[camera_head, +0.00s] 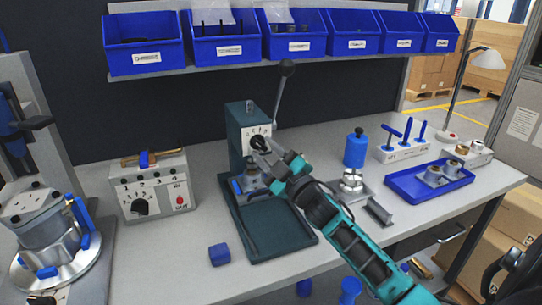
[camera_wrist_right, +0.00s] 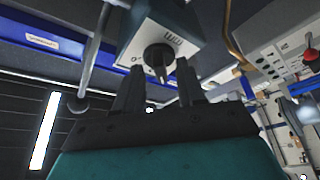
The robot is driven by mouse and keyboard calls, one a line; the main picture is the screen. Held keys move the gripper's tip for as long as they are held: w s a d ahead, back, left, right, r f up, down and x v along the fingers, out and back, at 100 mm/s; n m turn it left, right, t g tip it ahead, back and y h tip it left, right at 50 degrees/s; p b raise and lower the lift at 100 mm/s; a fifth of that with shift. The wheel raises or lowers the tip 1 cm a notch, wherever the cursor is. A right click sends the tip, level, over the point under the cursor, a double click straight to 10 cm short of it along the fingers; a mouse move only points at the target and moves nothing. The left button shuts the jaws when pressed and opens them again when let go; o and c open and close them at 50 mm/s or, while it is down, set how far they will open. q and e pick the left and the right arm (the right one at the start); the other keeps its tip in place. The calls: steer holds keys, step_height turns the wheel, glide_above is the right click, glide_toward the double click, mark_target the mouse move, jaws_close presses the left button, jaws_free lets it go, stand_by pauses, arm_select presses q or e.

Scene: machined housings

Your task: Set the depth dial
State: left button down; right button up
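The depth dial is a black knob (camera_head: 258,142) on the pale scale plate of the dark green press (camera_head: 236,125) at the middle of the bench. In the right wrist view the dial (camera_wrist_right: 158,58) faces me, its pointer bar running up and down, with scale numbers beside it. My right gripper (camera_head: 264,152) is at the front of the press head, covering part of it. In the right wrist view its two fingers (camera_wrist_right: 158,85) are open, one each side of the dial's lower part. Gaps show between fingers and knob; depth of overlap is unclear. My left gripper is out of view.
A control box (camera_head: 165,188) with another black knob stands to the left. The press lever (camera_head: 280,95) rises close by the gripper. A blue block (camera_head: 219,254) lies in front. Blue bins (camera_head: 230,50) hang above. A blue tray (camera_head: 405,187) sits at right.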

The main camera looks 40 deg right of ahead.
steer(key=b+v, duration=0.1)
steer(key=v, duration=1.1)
steer(key=shift+s, duration=0.45)
steer(key=shift+f, duration=0.1)
